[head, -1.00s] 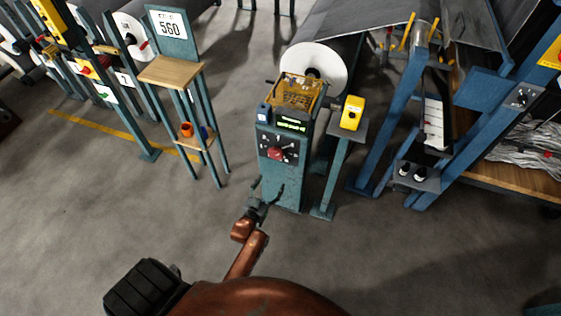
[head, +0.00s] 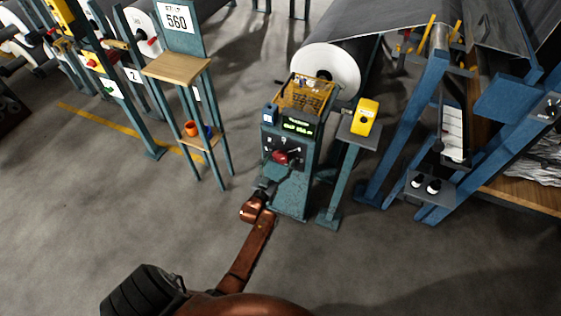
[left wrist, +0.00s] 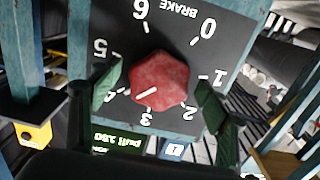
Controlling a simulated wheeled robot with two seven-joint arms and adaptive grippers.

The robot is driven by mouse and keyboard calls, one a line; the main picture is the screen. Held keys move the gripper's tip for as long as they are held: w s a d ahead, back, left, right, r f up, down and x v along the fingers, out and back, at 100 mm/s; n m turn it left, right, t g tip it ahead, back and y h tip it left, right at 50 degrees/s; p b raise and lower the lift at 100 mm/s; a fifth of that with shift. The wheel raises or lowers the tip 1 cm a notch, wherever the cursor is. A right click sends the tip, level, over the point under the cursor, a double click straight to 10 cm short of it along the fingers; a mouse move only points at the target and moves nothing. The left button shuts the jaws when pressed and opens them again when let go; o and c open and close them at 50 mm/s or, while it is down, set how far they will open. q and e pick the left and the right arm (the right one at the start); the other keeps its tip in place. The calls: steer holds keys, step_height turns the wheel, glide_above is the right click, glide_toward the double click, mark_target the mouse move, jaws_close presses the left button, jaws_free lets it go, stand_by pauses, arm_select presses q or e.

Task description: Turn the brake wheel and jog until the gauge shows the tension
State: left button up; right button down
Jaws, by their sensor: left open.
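The brake wheel is a red hexagonal knob (left wrist: 160,78) on a black dial plate marked BRAKE, with numbers 0 to 6. Its white line points toward the 4. In the head view the knob (head: 280,157) is on the front of a teal stand. My left gripper (head: 268,181) is just in front of that panel. In the left wrist view its open fingers (left wrist: 160,97) straddle the knob, with gaps visible. A green-lit display (head: 298,126) sits above the dial; in the wrist view the display (left wrist: 118,143) seems to read "pull 150", upside down. My right gripper is not in view.
A yellow box (head: 365,116) with a dark button stands on a post right of the stand. A sign (head: 177,18) reading 560 rises behind a wooden-topped stand at left. A large white-ended roll (head: 325,70) is behind. Floor in front is clear.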

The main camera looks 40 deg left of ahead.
arm_select(q)
steer(key=shift+c, duration=0.4)
steer(key=c, duration=1.1)
steer(key=shift+r, duration=0.1)
steer(key=n+p, duration=0.3)
steer(key=n, duration=0.1)
steer(key=shift+n+p, duration=0.3)
steer(key=shift+n, duration=0.4)
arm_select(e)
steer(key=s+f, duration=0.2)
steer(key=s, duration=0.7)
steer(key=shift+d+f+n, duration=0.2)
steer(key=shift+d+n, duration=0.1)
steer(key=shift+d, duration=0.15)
arm_select(q)
steer(key=o, duration=1.2)
